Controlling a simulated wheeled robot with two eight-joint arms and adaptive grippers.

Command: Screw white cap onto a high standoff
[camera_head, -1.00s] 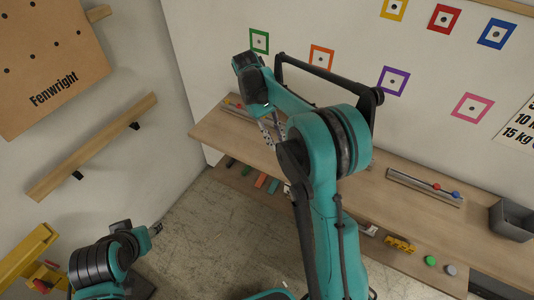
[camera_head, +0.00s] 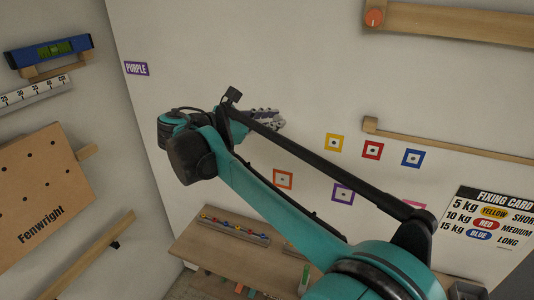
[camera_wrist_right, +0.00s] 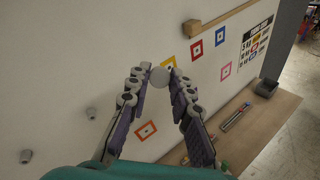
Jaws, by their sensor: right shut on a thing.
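My right gripper (camera_head: 280,120) is raised in front of the white wall, up and left of the yellow square. In the right wrist view its purple-grey fingers (camera_wrist_right: 160,78) are closed on a small round whitish cap (camera_wrist_right: 159,77) at the tips. The cap is apart from both. The arm and gripper hide any standoffs behind them in the head view. My left gripper is out of view.
Framed squares in yellow (camera_head: 334,143), red (camera_head: 373,150), blue (camera_head: 412,158), orange (camera_head: 283,179) and purple (camera_head: 342,193) mark the wall. A PURPLE label (camera_head: 136,68) hangs at the left. A fixing card (camera_head: 486,225) hangs at the right. A wooden shelf (camera_head: 195,240) runs below.

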